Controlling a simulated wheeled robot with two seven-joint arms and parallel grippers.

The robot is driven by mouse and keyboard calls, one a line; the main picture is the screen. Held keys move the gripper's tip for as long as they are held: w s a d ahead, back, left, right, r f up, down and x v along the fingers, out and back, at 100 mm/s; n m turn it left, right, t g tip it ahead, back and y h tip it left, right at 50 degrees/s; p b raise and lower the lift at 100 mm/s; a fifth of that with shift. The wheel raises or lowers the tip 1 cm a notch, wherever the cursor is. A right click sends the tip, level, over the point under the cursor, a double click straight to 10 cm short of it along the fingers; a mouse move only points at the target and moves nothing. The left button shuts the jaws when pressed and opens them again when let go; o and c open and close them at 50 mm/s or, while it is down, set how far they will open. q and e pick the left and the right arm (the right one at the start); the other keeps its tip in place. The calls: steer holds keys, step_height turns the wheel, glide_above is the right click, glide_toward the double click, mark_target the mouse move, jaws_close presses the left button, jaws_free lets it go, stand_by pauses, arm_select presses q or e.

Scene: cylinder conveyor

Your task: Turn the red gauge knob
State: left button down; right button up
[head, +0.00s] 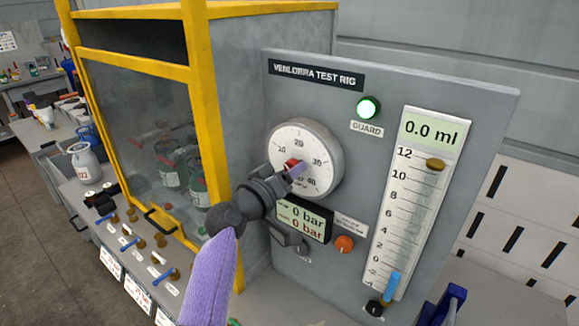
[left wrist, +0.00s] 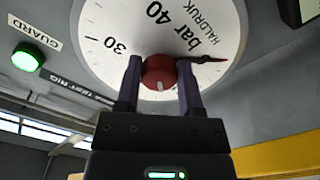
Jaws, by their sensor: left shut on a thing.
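The red gauge knob (head: 292,165) sits at the centre of the round white dial (head: 322,144) on the grey test rig panel. In the left wrist view the red knob (left wrist: 159,72) is between the two fingers of my left gripper (left wrist: 160,82), one on each side. My left gripper (head: 292,172) is shut on the knob and covers part of it in the head view. The dial (left wrist: 100,40) and its dark red pointer (left wrist: 206,59) show in the left wrist view. My right gripper is not in view.
A lit green guard lamp (head: 368,107) is above right of the dial. A display (head: 304,220) reading 0 bar is below it, beside an orange knob (head: 344,243). A scale (head: 415,190) stands at right. A yellow-framed guarded cabinet (head: 190,100) is at left.

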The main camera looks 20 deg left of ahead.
arm_select(q)
steer(key=shift+r+n+p, duration=0.1)
steer(key=shift+n+p, duration=0.25)
steer(key=shift+n, duration=0.45)
steer(key=shift+c, duration=1.1)
jaws_free()
steer(key=v, duration=1)
